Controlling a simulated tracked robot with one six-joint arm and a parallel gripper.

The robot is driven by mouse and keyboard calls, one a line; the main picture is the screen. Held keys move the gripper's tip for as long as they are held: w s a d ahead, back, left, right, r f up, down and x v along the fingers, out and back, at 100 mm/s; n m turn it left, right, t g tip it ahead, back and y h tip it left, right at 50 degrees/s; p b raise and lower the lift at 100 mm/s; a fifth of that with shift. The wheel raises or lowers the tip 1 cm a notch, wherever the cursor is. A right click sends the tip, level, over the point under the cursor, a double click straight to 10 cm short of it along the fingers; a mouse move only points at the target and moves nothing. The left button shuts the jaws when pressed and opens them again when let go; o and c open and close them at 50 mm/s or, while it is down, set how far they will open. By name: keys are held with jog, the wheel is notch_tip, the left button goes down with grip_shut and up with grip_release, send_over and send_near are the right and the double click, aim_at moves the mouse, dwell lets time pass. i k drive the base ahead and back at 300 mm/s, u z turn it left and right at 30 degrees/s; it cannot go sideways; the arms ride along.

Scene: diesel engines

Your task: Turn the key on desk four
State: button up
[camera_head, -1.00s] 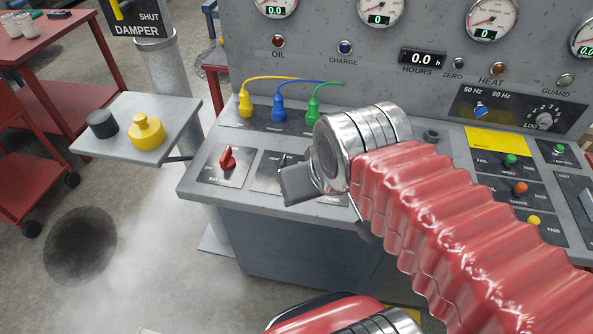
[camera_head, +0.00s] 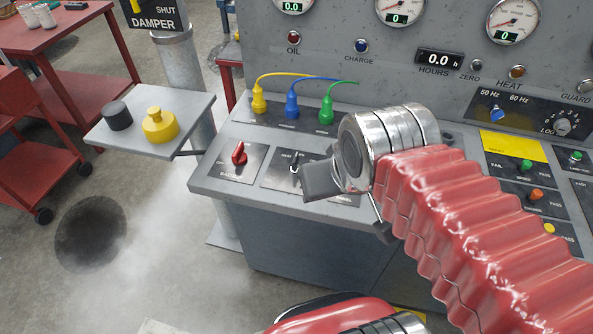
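The grey desk (camera_head: 215,187) has a sloping top with labelled plates. A small upright silver and black piece (camera_head: 295,166), which looks like a key or switch, stands on the plate marked HEAT. It is too small to tell its exact turn. My gripper (camera_head: 345,200) is just right of it, below my silver wrist, with a grey finger close beside the piece. I cannot tell whether they touch. My wrist and red sleeve hide part of the gripper and the desk middle. No desk number is readable.
A red battery knob (camera_head: 239,153) sits left on the desk. Yellow (camera_head: 259,100), blue (camera_head: 291,103) and green (camera_head: 327,107) plugs with cables stand behind. A side shelf (camera_head: 195,118) holds a black and a yellow knob. Gauges line the upright panel (camera_head: 335,70).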

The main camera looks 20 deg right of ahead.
aim_at(295, 166)
jog(key=k, duration=1.35)
jog(key=u, duration=0.7)
jog(key=i, duration=1.95)
jog(key=z, duration=0.55)
